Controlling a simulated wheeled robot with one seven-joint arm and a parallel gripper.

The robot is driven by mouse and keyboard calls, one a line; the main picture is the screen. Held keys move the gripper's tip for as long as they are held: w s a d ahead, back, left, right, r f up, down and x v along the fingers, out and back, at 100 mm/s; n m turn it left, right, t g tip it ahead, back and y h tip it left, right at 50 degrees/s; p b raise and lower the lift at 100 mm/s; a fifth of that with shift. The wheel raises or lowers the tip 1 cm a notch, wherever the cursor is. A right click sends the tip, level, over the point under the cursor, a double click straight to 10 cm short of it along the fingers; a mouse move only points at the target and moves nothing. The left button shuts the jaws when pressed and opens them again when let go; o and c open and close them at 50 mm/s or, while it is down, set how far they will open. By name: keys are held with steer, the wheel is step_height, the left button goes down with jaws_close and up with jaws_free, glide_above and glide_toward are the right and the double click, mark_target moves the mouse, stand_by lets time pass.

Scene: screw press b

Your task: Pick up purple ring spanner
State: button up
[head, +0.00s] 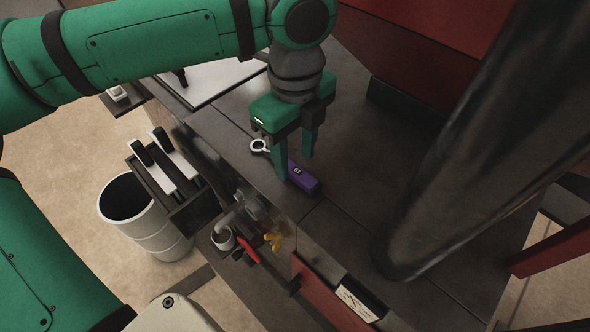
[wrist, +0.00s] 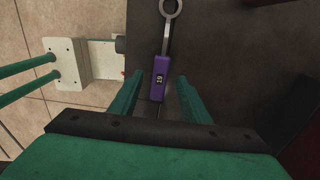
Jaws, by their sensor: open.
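The purple ring spanner (head: 304,178) lies on the dark bench top near its front edge. Its purple handle points to the lower right, and its metal ring end is to the upper left. In the wrist view the spanner (wrist: 160,79) runs up from between the fingers, with the ring at the top and a number label on the handle. My gripper (head: 294,165) is open and points down, with its fingers on either side of the spanner's handle. In the wrist view my gripper (wrist: 154,90) has a gap on both sides of the handle. The exact fingertip height is hard to tell.
A thick dark column (head: 470,150) rises from the bench at the right. A white board (head: 212,80) lies at the upper left. A side rack (head: 165,172) and a white bin (head: 150,225) stand left of the bench. Bench surface right of the spanner is clear.

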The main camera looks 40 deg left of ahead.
steer(key=shift+f, duration=1.35)
steer(key=shift+c, duration=0.6)
jaws_close()
steer(key=shift+r, duration=0.1)
